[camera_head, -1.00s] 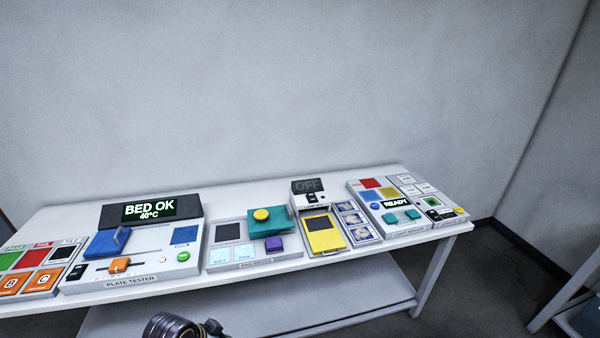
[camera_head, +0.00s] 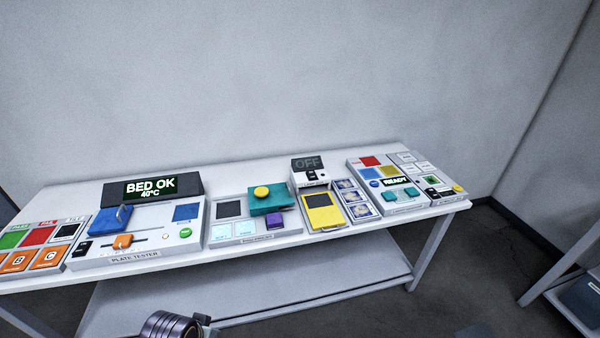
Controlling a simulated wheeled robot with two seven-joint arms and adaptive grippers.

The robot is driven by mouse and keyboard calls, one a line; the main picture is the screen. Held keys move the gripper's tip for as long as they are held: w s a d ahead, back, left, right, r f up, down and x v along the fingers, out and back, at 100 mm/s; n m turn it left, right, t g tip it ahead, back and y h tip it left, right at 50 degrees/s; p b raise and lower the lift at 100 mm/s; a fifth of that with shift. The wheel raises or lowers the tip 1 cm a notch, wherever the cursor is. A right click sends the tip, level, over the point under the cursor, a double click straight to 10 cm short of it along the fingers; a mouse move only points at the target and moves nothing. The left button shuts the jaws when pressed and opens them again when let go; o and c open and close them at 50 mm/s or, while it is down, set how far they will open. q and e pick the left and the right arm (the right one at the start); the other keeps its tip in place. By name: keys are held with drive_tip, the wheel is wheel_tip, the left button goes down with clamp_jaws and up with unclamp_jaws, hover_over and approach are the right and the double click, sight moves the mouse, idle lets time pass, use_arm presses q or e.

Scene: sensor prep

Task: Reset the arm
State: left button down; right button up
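Part of my own arm (camera_head: 172,325) shows at the bottom edge, in front of the table and apart from it. It is a dark, ringed link, and I cannot tell which arm it belongs to. Neither gripper shows in the head view. The white table (camera_head: 330,256) carries a plate tester (camera_head: 150,240) with a "BED OK 40°C" display (camera_head: 150,187). A blue block with a handle (camera_head: 110,219) and an orange slider (camera_head: 123,241) are on the tester.
A teal block with a yellow knob (camera_head: 268,200) sits at the table's middle. A yellow device (camera_head: 323,212) stands beside it under an "OFF" display (camera_head: 308,163). A "READY" panel (camera_head: 394,181) is at the right. Another table (camera_head: 575,300) stands far right.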

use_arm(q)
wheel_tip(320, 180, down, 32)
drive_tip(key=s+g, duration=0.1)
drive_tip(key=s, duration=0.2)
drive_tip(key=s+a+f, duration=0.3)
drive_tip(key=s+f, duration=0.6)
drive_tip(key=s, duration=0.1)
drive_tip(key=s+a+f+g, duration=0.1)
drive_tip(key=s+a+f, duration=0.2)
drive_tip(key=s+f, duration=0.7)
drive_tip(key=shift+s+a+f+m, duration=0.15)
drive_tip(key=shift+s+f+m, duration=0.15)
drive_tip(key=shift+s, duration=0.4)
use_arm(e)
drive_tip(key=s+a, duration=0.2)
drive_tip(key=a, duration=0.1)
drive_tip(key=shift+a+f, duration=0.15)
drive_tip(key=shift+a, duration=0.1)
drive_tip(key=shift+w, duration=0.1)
